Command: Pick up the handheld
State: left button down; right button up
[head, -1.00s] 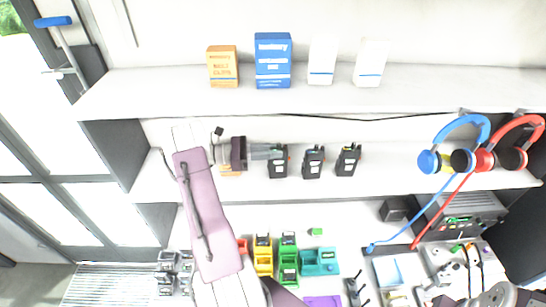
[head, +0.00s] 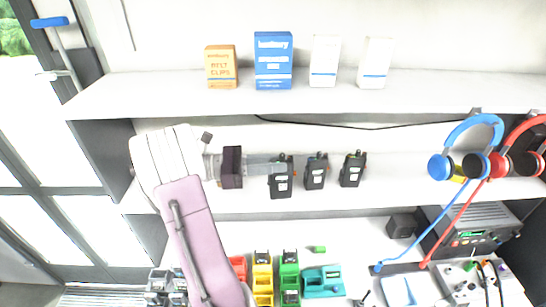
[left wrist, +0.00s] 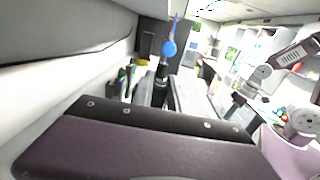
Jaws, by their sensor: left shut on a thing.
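Three black handhelds stand in a row on the middle shelf level in the head view. My left gripper (head: 266,168) reaches in from the left and is shut on the leftmost handheld (head: 281,178). This one looks slightly larger and lower than the middle handheld (head: 316,171) and the right handheld (head: 352,169). Whether its base touches the shelf is unclear. In the left wrist view the held handheld (left wrist: 160,84) is a dark upright shape between the fingers. A right-side arm shows in that view, but its jaws are too small to read.
The upper shelf (head: 180,98) holds an orange box (head: 221,67), a blue box (head: 273,60) and two white boxes. Blue headphones (head: 464,146) and red headphones (head: 516,150) hang at the right. Coloured bins (head: 262,280) and a radio unit (head: 470,232) sit below.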

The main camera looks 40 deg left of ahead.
pick_arm(q)
jog(key=s+d+b, duration=0.2)
jog(key=s+d, duration=0.4)
jog(key=s, duration=0.2)
jog(key=shift+d+b, duration=0.3)
jog(key=shift+d, duration=0.05)
dwell(1.2)
